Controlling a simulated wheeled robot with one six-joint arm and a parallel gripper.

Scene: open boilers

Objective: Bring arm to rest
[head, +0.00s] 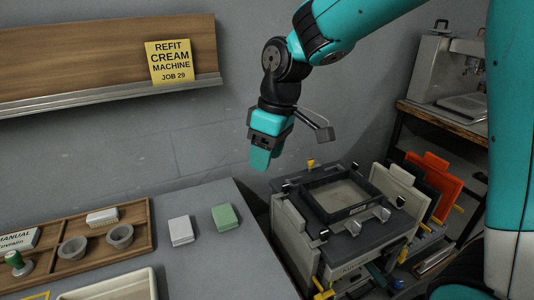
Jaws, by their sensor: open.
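My gripper (264,158) hangs from my teal and black arm near the middle of the head view, pointing down. It is in the air over the gap between the grey table (208,197) and the opened machine (345,225). It looks empty, and its fingers are seen edge-on, so the gap between them is hidden. A small grey block on a bracket sticks out to the right of the wrist. The machine has a dark open tray on top and light side panels.
A wooden tray (140,248) with cups, a white box and a green-knobbed tool stands at left. A white block (181,231) and a green block (225,217) lie beside it. Orange (434,184) and other panels stand right of the machine. A coffee machine (447,75) sits on a shelf behind.

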